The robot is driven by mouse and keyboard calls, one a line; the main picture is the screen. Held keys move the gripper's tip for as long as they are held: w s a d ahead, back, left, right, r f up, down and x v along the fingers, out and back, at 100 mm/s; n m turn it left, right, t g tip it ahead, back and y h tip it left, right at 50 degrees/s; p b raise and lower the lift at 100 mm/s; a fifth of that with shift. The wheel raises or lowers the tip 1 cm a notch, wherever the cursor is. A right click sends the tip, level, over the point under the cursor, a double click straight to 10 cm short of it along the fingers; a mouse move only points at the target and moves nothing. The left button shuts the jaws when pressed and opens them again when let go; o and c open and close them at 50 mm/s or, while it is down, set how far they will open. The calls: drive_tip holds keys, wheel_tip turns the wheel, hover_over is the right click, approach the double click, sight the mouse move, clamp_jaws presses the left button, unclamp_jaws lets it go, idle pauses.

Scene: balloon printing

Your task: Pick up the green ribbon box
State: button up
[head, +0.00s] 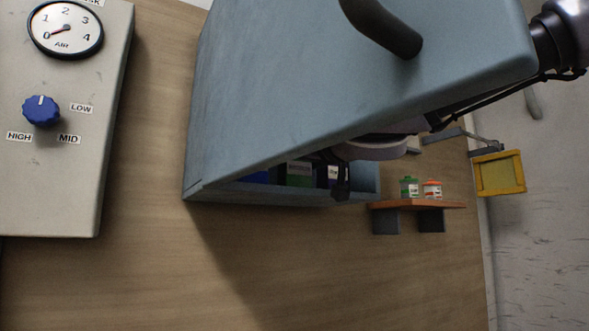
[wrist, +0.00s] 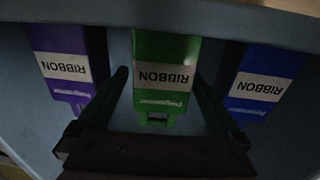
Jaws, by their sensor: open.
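The green ribbon box (wrist: 165,75) stands in the middle of a row inside a blue-grey cabinet, its label upside down in the wrist view. In the head view only a dark part of the green box (head: 299,174) shows below the cabinet's raised lid. My gripper (wrist: 162,88) is open, with one finger on each side of the green box. I cannot tell whether the fingers touch it. In the head view my gripper (head: 338,180) is partly hidden by the lid.
A purple ribbon box (wrist: 65,65) is on the left and a blue ribbon box (wrist: 262,80) on the right, close to my fingers. The blue-grey lid (head: 330,80) hangs over my arm. Two small jars, green (head: 409,188) and red (head: 432,190), stand on an orange shelf (head: 415,205).

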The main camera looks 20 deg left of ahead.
sight(289, 165)
drive_tip(key=x, duration=0.4)
drive_tip(key=shift+s+a, duration=0.1)
drive_tip(key=c, duration=1.4)
drive_tip(key=shift+o, duration=0.2)
drive_tip(key=shift+r, duration=0.1)
drive_tip(key=shift+s+r, duration=0.1)
drive_tip(key=shift+r, duration=0.15)
drive_tip(key=r, duration=0.7)
drive_tip(key=d+r, duration=0.1)
drive_tip(key=r, duration=0.3)
drive_tip(key=shift+s, duration=0.3)
drive_tip(key=v, duration=1.8)
drive_tip(key=shift+d+f, duration=0.15)
drive_tip(key=shift+d, duration=0.5)
